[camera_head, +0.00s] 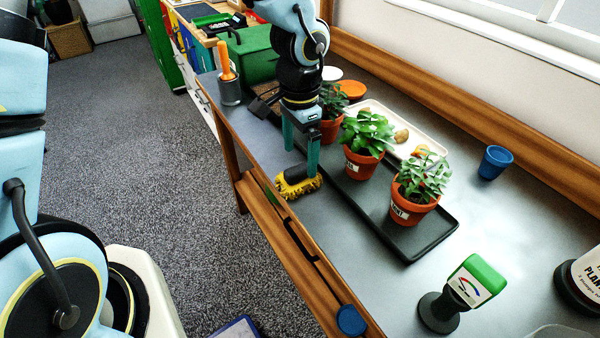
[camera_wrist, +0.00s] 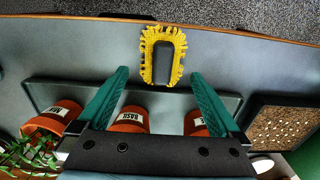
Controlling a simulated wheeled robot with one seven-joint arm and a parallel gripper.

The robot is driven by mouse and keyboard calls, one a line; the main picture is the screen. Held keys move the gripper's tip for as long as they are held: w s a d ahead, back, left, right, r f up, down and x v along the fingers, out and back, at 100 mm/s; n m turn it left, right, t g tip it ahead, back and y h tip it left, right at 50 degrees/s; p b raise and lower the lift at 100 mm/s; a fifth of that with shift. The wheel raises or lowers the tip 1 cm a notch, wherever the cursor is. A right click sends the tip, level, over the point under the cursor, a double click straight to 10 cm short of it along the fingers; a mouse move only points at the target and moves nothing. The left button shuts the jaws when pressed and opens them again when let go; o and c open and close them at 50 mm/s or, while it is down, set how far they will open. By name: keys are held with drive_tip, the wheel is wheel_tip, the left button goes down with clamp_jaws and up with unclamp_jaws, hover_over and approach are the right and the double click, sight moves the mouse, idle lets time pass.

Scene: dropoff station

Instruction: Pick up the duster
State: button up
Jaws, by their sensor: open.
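The duster (camera_head: 297,182) has a yellow fringed edge and a dark grip. It lies on the grey bench top near the front edge. In the wrist view the duster (camera_wrist: 162,56) lies ahead of the fingertips, between their lines. My gripper (camera_head: 301,160) points down over it with its two green fingers apart and nothing between them. In the wrist view my gripper (camera_wrist: 160,78) is also wide open. In the head view the fingers overlap part of the duster, and I cannot tell whether they touch it.
A black tray (camera_head: 432,240) with several potted plants (camera_head: 368,133) stands right behind the duster. A green-topped meter (camera_head: 462,285) and a blue cup (camera_head: 494,162) stand to the right. An orange-handled tool in a grey holder (camera_head: 230,90) is at the left. The bench's front edge is close.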

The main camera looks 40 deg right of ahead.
sight(298, 168)
drive_tip(key=shift+w+f+p, duration=0.2)
drive_tip(key=shift+f+p, duration=0.6)
drive_tip(key=shift+f, duration=2.25)
drive_tip(key=c, duration=1.5)
wheel_tip(298, 168, up, 10)
drive_tip(key=shift+r+b, duration=0.1)
drive_tip(key=shift+b, duration=0.55)
drive_tip(key=o, duration=1)
drive_tip(key=c, duration=0.7)
